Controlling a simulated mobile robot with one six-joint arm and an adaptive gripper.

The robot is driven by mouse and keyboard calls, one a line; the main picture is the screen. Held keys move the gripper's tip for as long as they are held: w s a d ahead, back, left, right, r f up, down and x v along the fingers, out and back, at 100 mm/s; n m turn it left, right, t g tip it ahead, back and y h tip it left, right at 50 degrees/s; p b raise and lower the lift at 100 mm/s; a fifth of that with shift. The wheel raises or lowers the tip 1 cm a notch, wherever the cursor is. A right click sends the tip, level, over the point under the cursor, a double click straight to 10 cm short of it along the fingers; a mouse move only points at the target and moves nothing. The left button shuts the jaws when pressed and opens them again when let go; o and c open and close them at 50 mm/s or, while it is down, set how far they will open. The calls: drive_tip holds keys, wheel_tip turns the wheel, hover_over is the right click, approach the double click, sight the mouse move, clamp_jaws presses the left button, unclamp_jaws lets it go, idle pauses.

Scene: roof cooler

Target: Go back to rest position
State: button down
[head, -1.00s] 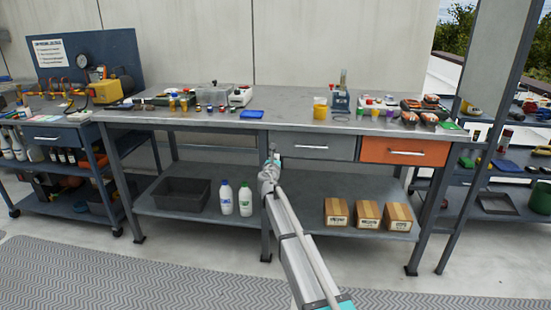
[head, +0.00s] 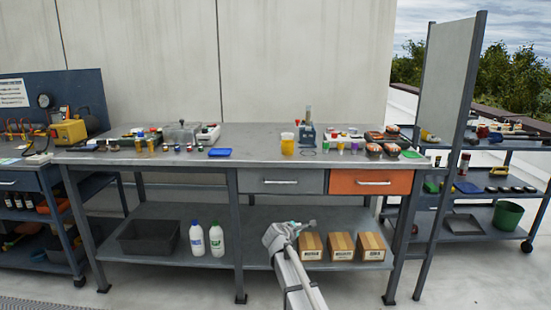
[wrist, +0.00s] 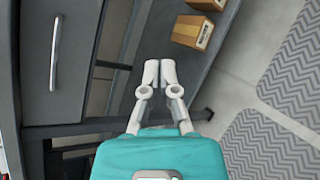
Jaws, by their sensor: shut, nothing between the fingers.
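My gripper (wrist: 160,72) is shut and empty in the wrist view, its two pale fingertips together beyond the teal body. In the head view my arm rises from the bottom edge, and my gripper (head: 311,223) is small and partly hidden by the wrist, in front of the lower shelf. It appears left of and above the cardboard boxes (head: 341,246). One box (wrist: 193,31) also shows in the wrist view, right of the fingers.
The workbench (head: 255,157) carries bottles, cups and tools. A grey drawer (head: 281,181) and an orange drawer (head: 371,182) are shut. Two white bottles (head: 207,239) and a dark bin (head: 149,237) stand on the lower shelf. The grey drawer handle (wrist: 54,52) lies left of my gripper.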

drive_tip(key=s+d+f+m+g+y, duration=0.1)
drive_tip(key=s+d+f+m+g, duration=0.35)
drive_tip(key=s, duration=0.45)
drive_tip(key=s+d+f+m+g, duration=0.2)
drive_tip(key=s+d+f+m, duration=0.25)
drive_tip(key=s+m, duration=0.35)
drive_tip(key=s+f+m+g+y, duration=0.2)
drive_tip(key=s+m+g+y, duration=0.4)
drive_tip(key=s, duration=1.2)
wheel_tip(320, 180, up, 34)
drive_tip(key=m+p, duration=0.1)
drive_tip(key=p, duration=3.3)
drive_tip(key=shift+f+h, duration=0.2)
drive_tip(key=shift+h, duration=0.1)
drive_tip(key=shift+a+t, duration=0.15)
drive_tip(key=shift+t, duration=0.1)
